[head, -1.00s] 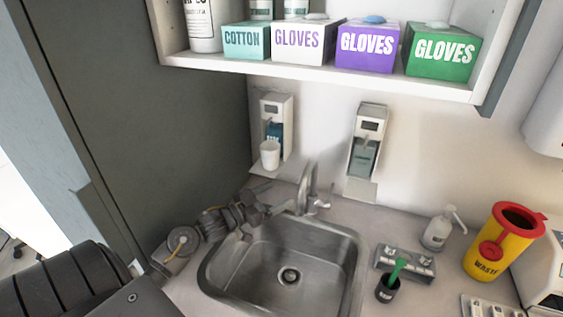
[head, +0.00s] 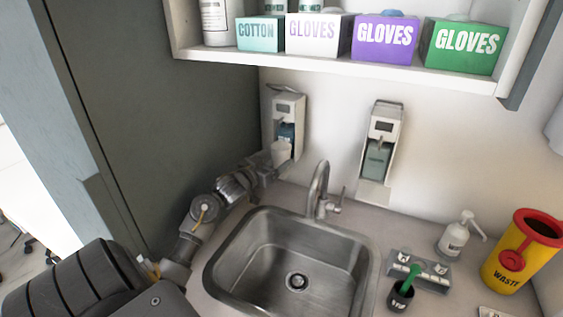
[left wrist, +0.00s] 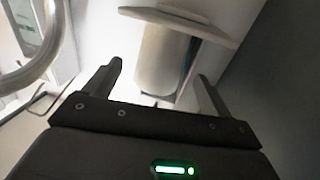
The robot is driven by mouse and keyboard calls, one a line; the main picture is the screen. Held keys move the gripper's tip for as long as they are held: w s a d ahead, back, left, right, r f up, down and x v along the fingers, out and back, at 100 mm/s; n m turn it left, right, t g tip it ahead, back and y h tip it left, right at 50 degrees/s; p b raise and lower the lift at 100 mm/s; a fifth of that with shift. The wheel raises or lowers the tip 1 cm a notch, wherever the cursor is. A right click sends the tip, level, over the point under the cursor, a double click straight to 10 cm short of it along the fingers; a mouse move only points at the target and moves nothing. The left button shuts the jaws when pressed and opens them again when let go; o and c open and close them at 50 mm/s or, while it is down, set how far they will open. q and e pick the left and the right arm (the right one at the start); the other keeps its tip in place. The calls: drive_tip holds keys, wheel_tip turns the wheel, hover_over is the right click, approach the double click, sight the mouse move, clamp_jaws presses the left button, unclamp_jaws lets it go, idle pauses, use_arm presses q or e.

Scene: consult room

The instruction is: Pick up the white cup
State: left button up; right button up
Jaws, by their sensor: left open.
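The white cup (head: 281,150) stands at the left wall dispenser, over its lower ledge, partly hidden by my gripper. My left gripper (head: 272,164) reaches up from the left of the sink to the cup's near side. In the left wrist view, the pale cup (left wrist: 166,58) appears between and beyond the two spread fingers of my left gripper (left wrist: 160,72), below a white ledge (left wrist: 180,24) in the picture. The fingers are open, and I cannot tell whether they touch the cup. My right gripper is out of view.
The left dispenser (head: 288,105) is right behind the cup. The faucet (head: 319,188) and sink (head: 262,245) are to the right and below. A second dispenser (head: 381,145), soap bottle (head: 455,238) and yellow waste bin (head: 520,255) stand farther right. A dark panel (head: 170,110) closes off the left.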

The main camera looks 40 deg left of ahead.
sight(276, 160)
use_arm(q)
drive_tip(key=w+b, duration=0.2)
drive_tip(key=w, duration=0.1)
drive_tip(key=w+b, duration=0.1)
drive_tip(key=b, duration=0.1)
drive_tip(key=shift+w+a+f, duration=0.15)
drive_tip(key=shift+a+f, duration=0.1)
drive_tip(key=shift+f, duration=0.15)
drive_tip(key=shift+w+r, duration=0.1)
drive_tip(key=shift+w, duration=0.35)
drive_tip(key=shift+r, duration=0.1)
drive_tip(key=shift+s, duration=0.15)
drive_tip(key=c, duration=1.2)
drive_tip(key=shift+r, duration=0.1)
